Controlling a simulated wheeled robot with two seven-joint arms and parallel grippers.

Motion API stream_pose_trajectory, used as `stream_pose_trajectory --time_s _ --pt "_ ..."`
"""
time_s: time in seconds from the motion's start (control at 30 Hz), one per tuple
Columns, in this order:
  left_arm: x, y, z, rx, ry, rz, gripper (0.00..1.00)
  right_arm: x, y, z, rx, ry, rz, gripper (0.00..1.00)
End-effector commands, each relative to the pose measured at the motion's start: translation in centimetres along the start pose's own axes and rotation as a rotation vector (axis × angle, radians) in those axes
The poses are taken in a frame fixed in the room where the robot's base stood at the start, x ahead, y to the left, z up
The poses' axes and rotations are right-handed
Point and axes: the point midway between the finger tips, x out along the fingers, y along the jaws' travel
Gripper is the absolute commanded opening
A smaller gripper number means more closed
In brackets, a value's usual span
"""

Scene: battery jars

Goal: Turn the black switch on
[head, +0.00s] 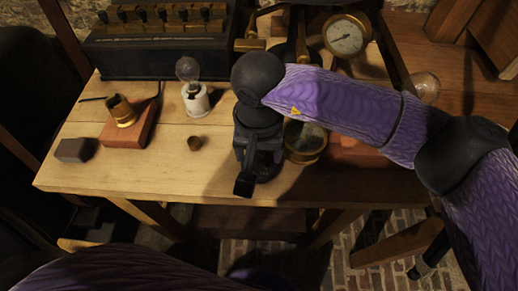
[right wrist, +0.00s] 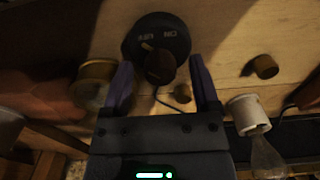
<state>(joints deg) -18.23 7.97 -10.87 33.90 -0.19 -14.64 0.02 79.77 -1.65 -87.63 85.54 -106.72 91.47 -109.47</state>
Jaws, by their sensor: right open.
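The black switch (right wrist: 157,38) is a round black base in the right wrist view, with pale ON and OFF lettering and a dark knob (right wrist: 160,66) standing up from it. My right gripper (right wrist: 160,70) is open, with one finger on each side of the knob. A gap shows on both sides, and I cannot tell whether either finger touches. In the head view my right gripper (head: 246,186) points down at the table's front half and hides most of the switch. My left gripper is not in view.
On the wooden table (head: 90,165) stand a bulb in a white holder (head: 195,98), a small brown knob (head: 195,143), a brass cup on a wooden block (head: 128,125), a dark block (head: 75,149) and a pressure gauge (head: 345,36). The front left table is mostly clear.

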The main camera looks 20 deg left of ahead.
Motion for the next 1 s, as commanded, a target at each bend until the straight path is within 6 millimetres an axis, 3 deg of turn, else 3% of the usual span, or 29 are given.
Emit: stream_pose_trajectory --time_s 0.13,0.5,1.0 --pt "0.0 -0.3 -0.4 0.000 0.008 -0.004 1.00 -0.1 0.0 0.0 0.000 0.000 0.000 0.78" --pt "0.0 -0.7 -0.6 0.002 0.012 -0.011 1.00 -0.1 0.0 0.0 0.000 0.000 0.000 0.00" --pt "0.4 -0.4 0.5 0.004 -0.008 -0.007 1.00 0.0 0.0 0.0 0.110 0.000 0.000 0.00"
